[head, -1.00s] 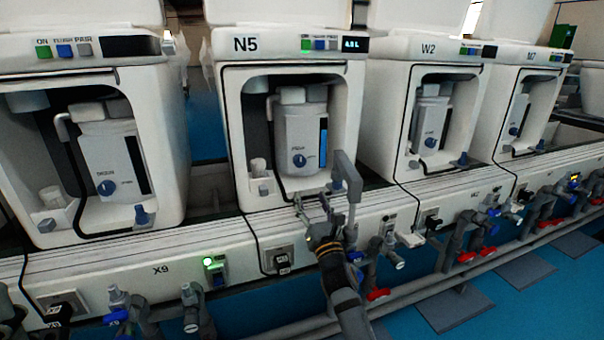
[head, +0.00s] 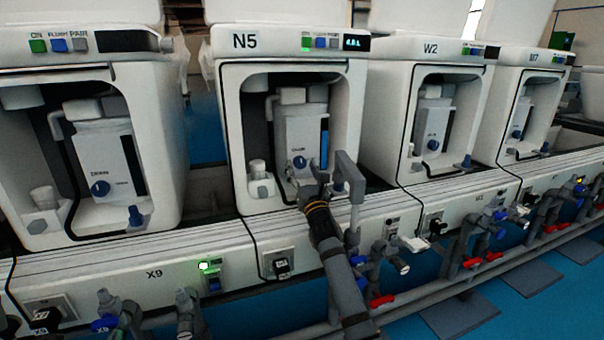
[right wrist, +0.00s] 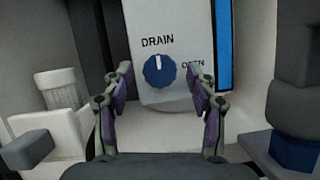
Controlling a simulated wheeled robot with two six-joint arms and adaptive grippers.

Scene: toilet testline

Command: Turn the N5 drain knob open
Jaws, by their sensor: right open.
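The N5 station (head: 245,42) stands in the middle of the head view. Its drain knob (head: 300,162) is a small blue dial on the front of a light grey tank (head: 302,128) inside the open bay. In the right wrist view the knob (right wrist: 160,71) sits under the word DRAIN, its white mark pointing up, with OPEN printed to its right. My right gripper (head: 318,178) is at the bay's front, below and right of the knob. In the wrist view its two fingers (right wrist: 162,100) are spread, empty and apart from the knob. My left gripper is not in view.
A grey upright post with a bent top (head: 350,185) stands just right of my right gripper. A white-capped fitting (head: 258,170) is at the bay's left. Similar stations W2 (head: 431,49) and others stand alongside. Pipes and valves run along the front.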

